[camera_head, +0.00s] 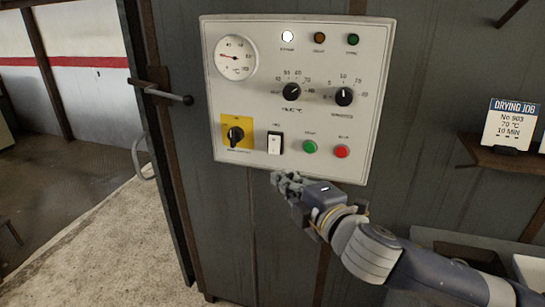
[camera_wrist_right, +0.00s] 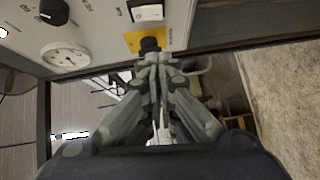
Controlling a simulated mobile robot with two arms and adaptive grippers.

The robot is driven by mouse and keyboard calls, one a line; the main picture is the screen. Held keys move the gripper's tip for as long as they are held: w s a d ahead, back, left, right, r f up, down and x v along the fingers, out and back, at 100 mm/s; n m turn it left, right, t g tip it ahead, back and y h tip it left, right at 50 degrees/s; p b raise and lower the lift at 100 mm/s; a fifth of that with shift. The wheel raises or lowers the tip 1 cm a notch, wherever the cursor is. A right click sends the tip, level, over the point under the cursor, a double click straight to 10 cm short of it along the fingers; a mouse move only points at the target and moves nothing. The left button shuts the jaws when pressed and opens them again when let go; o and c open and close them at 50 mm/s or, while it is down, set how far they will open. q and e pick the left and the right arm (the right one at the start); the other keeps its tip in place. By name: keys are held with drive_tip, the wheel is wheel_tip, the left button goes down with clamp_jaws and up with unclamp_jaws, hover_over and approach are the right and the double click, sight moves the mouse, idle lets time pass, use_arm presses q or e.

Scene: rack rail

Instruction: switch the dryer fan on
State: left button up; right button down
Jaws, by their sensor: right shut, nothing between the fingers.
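The dryer's control panel (camera_head: 312,120) is a pale box on a dark metal wall. The fan switch (camera_head: 274,143) is a white rocker in a black frame, low on the panel, between a black rotary switch on a yellow plate (camera_head: 236,131) and a green button (camera_head: 310,147). The rocker also shows at the top of the right wrist view (camera_wrist_right: 149,12). My right gripper (camera_head: 282,180) is shut and empty, just below the panel's lower edge and under the rocker in the head view. Whether it touches the panel cannot be told. My left gripper is out of view.
A red button (camera_head: 342,152), two black dials (camera_head: 292,92) (camera_head: 344,97) and a gauge (camera_head: 237,57) share the panel. The white lamp (camera_head: 288,36) is bright. A door handle lever (camera_head: 170,95) sticks out left. A job card (camera_head: 511,124) stands on a shelf at right.

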sight(273, 158)
drive_tip(key=p+x, duration=0.1)
drive_tip(key=x, duration=0.3)
drive_tip(key=d+p+x, duration=0.1)
drive_tip(key=x, duration=0.3)
drive_tip(key=w+d+p+x, duration=0.1)
drive_tip(key=x, duration=0.2)
drive_tip(key=shift+w+f+p, duration=0.2)
drive_tip(key=shift+w+p, duration=0.1)
drive_tip(key=shift+w, duration=0.15)
drive_tip(key=shift+w+d+f+n+t+b, duration=0.2)
drive_tip(key=shift+w+n+t+b, duration=0.15)
drive_tip(key=shift+b, duration=0.75)
